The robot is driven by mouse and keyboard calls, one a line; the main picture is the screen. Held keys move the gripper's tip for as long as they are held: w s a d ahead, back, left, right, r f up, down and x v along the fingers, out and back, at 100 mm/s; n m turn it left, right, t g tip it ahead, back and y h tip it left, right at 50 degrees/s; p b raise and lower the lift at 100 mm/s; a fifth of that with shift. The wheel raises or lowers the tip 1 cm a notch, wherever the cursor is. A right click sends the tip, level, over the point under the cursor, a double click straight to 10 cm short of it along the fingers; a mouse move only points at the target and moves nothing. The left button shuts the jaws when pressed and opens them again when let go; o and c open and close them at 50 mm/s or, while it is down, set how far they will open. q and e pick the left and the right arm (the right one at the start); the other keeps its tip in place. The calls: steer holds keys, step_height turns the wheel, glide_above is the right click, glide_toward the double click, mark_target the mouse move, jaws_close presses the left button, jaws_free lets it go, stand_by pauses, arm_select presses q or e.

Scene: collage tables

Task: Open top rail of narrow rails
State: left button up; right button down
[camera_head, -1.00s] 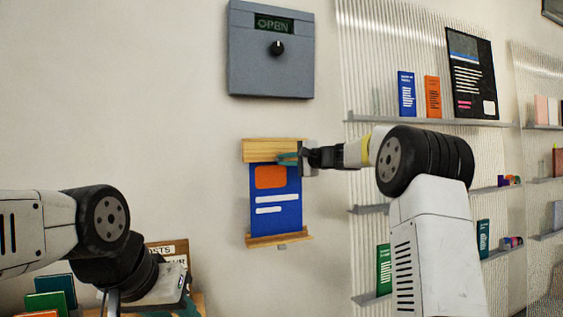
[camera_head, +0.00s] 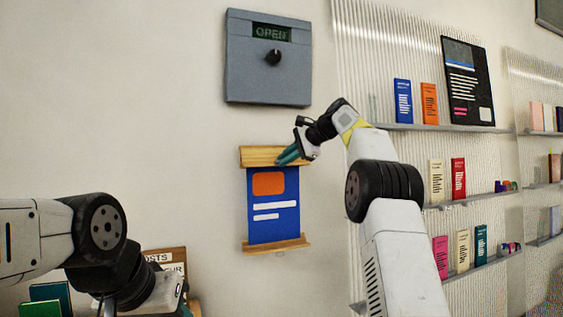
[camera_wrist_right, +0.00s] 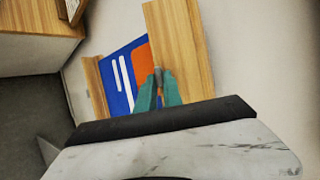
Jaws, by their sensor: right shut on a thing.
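The narrow rails are two pale wooden bars on the wall with a blue poster (camera_head: 272,226) between them, which has an orange block and white lines. The top rail (camera_head: 258,157) is at the poster's upper edge and the bottom rail (camera_head: 272,245) at its lower edge. My right gripper (camera_head: 283,160) reaches the top rail's right half from the upper right. In the right wrist view its teal fingers (camera_wrist_right: 158,82) are shut on a small grey tab (camera_wrist_right: 159,75) at the top rail's edge. My left gripper (camera_head: 184,308) is low on the left, with its fingertips mostly cut off.
A grey box (camera_head: 268,80) with a dial and a display reading OPEN hangs above the rails. Ribbed panels with shelves (camera_head: 450,127) of booklets are on the right. A wooden stand (camera_head: 166,254) and booklets are at lower left. The wall left of the rails is bare.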

stand_by(0.8)
arm_select(q)
steer(key=shift+w, duration=0.1)
steer(key=c, duration=0.3)
steer(key=w, duration=0.1)
steer(key=w+r, duration=0.1)
steer(key=w+d, duration=0.1)
steer(key=shift+r+n+t, duration=0.2)
steer(key=shift+n+t, duration=0.2)
jaws_close()
steer(key=n+t, duration=1.5)
steer(key=n, duration=1)
glide_toward(277, 155)
step_height(277, 155, down, 3)
steer(key=s+d, duration=0.2)
steer(key=d, duration=0.1)
step_height(277, 155, down, 4)
steer(key=n+t+y, duration=0.1)
steer(key=n+y, duration=0.8)
steer(key=n, duration=0.5)
steer(key=x, duration=1)
steer(key=shift+w+y, duration=0.15)
steer(key=shift+y, duration=0.25)
